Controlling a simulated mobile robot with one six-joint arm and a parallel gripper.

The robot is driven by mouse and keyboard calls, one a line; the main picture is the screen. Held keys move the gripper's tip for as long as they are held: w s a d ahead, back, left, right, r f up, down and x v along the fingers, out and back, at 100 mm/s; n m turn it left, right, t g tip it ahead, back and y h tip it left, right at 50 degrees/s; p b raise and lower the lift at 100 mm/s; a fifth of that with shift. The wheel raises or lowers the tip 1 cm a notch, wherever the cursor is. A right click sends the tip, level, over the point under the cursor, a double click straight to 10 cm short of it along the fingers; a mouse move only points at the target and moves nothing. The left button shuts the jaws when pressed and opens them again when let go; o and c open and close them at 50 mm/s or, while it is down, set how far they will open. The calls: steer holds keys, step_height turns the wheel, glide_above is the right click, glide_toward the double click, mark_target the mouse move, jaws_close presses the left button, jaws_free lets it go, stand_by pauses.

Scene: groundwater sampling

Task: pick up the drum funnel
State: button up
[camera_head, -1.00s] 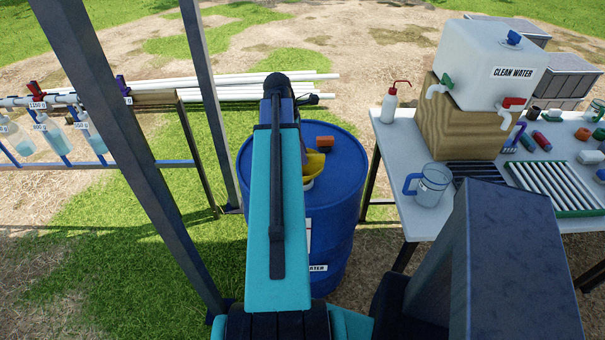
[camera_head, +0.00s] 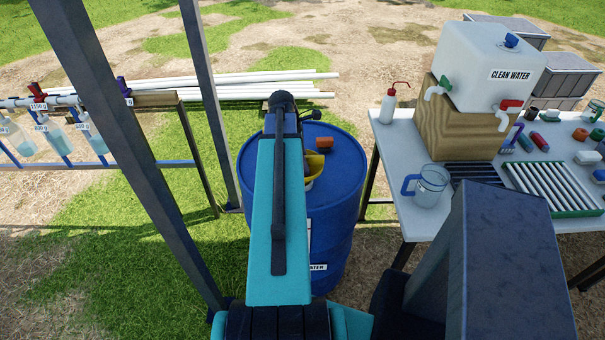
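The yellow drum funnel (camera_head: 315,166) is on top of the blue drum (camera_head: 340,190), and its left part is hidden behind my teal arm. A pale rim shows at its lower side. My arm reaches forward over the drum, and its black wrist end stands above the drum's far edge. A small dark part of the wrist shows just beyond the funnel. My gripper's fingers are hidden behind the arm, so I cannot see whether they are open or touch the funnel.
An orange-red block (camera_head: 325,143) lies on the drum's lid. Dark frame posts (camera_head: 135,150) and a bottle rack stand at left.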

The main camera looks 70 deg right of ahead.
steer(key=shift+s+f, duration=0.1)
steer(key=shift+f, duration=0.4)
jaws_close()
